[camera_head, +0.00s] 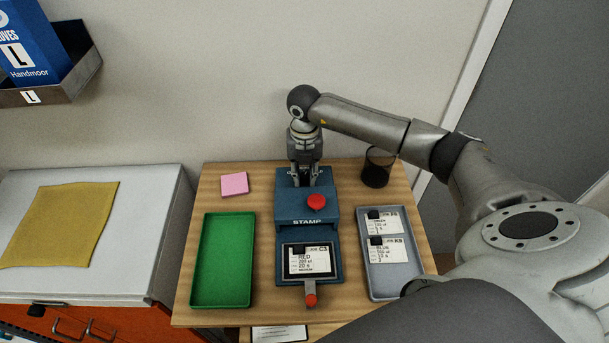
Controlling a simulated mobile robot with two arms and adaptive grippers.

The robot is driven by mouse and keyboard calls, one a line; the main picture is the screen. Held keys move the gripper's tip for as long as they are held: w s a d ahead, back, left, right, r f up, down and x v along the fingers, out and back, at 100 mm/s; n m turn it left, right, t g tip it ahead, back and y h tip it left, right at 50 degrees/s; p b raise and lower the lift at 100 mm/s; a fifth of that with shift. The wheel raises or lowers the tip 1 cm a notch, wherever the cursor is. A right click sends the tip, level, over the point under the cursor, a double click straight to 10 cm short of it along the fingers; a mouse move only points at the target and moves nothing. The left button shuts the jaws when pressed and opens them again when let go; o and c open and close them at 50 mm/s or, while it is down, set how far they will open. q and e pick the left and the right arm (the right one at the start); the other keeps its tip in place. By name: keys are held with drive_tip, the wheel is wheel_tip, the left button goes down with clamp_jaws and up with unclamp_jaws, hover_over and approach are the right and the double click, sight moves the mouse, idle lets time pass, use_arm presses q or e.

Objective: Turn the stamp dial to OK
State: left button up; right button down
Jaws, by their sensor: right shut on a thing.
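The blue stamp machine (290,212), marked STAMP, stands in the middle of the wooden table. My right gripper (305,182) points straight down at the top rear of the machine. Its fingers are shut on the stamp dial there, which they hide. The dial's setting and any OK mark cannot be read. A red button (316,202) is on top of the machine, just in front of the gripper. A card marked RED and C3 (318,262) lies in the machine's front bed, above a red-tipped lever (310,299). My left gripper is out of view.
An empty green tray (247,250) lies left of the machine. A grey tray (391,292) with two cards is on the right. A dark cup (376,170) stands behind it, and pink notes (234,184) lie at the back left. A yellow cloth (70,222) covers part of the white cabinet.

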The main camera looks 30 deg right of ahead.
sight(305, 175)
drive_tip(key=shift+n+b, duration=0.95)
drive_tip(key=shift+n, duration=0.65)
drive_tip(key=c, duration=1.5)
unclamp_jaws()
wheel_tip(305, 175, up, 12)
drive_tip(key=shift+r, duration=0.1)
